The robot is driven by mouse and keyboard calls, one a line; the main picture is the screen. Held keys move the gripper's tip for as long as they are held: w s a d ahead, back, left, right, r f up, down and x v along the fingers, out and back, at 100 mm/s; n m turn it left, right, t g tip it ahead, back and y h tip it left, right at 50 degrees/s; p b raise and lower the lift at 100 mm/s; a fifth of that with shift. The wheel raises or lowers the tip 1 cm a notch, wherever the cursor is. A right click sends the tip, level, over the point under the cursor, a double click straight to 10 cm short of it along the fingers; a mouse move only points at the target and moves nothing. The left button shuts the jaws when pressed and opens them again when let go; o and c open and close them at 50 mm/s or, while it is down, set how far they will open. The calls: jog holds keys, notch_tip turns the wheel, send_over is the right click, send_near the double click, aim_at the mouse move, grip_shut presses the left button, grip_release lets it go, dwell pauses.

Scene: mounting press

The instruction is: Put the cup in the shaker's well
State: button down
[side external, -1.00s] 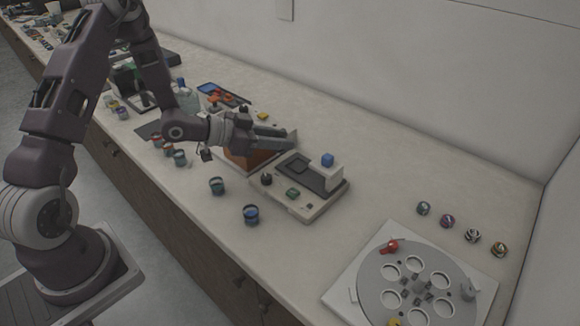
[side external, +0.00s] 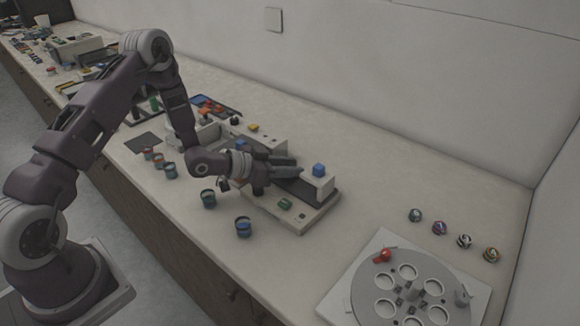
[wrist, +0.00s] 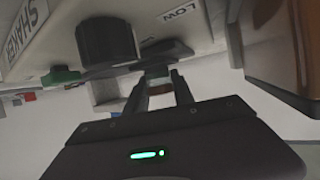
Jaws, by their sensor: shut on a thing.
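The shaker (side external: 302,224) is a low pale box with a dark top; a pale block with a blue cap (side external: 318,170) stands at its right back. My gripper (side external: 296,170) reaches level over the shaker's top from the left. In the wrist view its fingers (wrist: 160,84) are shut on a small dark part near the shaker's face, which I cannot identify. Two dark cups with blue insides, a left one (side external: 208,198) and a right one (side external: 243,227), stand upright in front of the shaker, apart from my gripper. The well is not clearly visible.
Close to my fingers in the wrist view are a thick dark knob (wrist: 107,40) and a green button (wrist: 61,76). More cups (side external: 170,170) stand farther left. Counter between is clear.

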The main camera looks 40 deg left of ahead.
jog(key=c, duration=1.1)
grip_release()
jog(key=v, duration=1.2)
jog(key=shift+a+r, duration=0.1)
jog(key=s+a+r+n+g+y, duration=0.1)
jog(key=s+r+g+y, duration=0.2)
jog(key=r, duration=0.5)
jog(key=s+r+n+g+y, duration=0.1)
jog(key=s+r+y, duration=0.3)
jog(key=r, duration=0.3)
jog(key=s+d+r+g, duration=0.1)
jog(key=s+d, duration=0.1)
jog(key=s, duration=0.4)
jog(key=s+d+r+n+g+h, duration=0.1)
jog(key=s+d+r, duration=0.1)
jog(key=s, duration=0.5)
jog(key=s+d+r+n+g+h, duration=0.1)
jog(key=s+d, duration=0.3)
jog(key=s, duration=0.2)
jog(key=shift+s+d+r, duration=0.2)
jog(key=shift+s+d, duration=0.05)
jog(key=shift+s, duration=0.05)
